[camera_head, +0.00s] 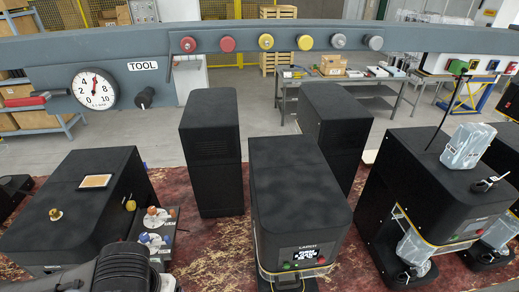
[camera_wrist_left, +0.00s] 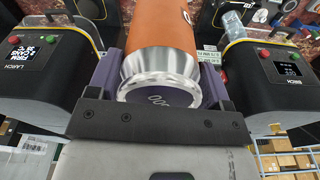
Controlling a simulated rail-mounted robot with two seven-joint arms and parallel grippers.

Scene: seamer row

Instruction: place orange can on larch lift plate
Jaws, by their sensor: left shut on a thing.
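The larch seamer (camera_wrist_left: 40,75) is to the left of the can in that view, with a lit display. In the head view the larch seamer (camera_head: 300,190) stands at the middle front. Its lift plate cannot be made out in either view. The can does not show in the head view. My right gripper is in neither view.
The birch seamer (camera_wrist_left: 268,75) is right of the can in the wrist view. In the head view a seamer (camera_head: 425,165) at the right carries a plastic-wrapped object (camera_head: 468,146). Black cabinets (camera_head: 211,150) stand behind. A grey beam with a dial (camera_head: 93,88) crosses the top.

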